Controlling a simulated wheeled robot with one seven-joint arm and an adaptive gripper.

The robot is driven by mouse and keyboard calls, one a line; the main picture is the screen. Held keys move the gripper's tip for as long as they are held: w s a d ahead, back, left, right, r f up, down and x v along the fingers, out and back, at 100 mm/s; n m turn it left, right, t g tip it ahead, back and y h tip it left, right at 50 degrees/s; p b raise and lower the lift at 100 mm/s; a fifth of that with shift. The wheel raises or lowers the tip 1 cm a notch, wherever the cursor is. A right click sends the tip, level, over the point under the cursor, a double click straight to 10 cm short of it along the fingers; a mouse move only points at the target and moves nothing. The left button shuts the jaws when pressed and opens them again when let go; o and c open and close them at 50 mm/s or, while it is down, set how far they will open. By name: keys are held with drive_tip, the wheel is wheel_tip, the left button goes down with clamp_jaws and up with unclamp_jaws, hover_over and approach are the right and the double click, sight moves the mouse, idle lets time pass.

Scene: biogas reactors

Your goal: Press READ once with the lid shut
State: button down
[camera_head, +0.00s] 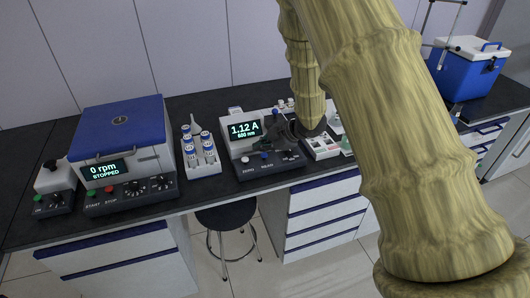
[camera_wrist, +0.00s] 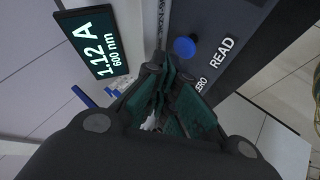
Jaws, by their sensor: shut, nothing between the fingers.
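The photometer (camera_head: 243,146) stands on the dark bench, its display (camera_head: 245,130) reading 1.12 A, 600 nm. The display (camera_wrist: 95,42) also fills the upper left of the wrist view. The blue READ button (camera_head: 264,155) is on its front panel; in the wrist view the blue button (camera_wrist: 184,47) sits beside the READ label. A pale button (camera_head: 246,159) is to its left, by the ZERO label. My gripper (camera_wrist: 163,72) is shut and empty, over the panel, with its tips beside the blue button, apparently apart from it. I cannot make out the lid; my gripper covers that area.
Left of the photometer stand a rack of blue-capped vials (camera_head: 201,158) and a blue-lidded centrifuge (camera_head: 122,140) showing 0 rpm, STOPPED. A white tray (camera_head: 321,147) lies close on the right. A blue cooler (camera_head: 467,72) is farther right. A stool (camera_head: 226,215) stands in front of the bench.

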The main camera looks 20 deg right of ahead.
sight(263, 156)
drive_tip(key=shift+r, duration=0.1)
drive_tip(key=shift+r+p, duration=2.15)
drive_tip(key=shift+r, duration=0.4)
drive_tip(key=shift+f, duration=0.1)
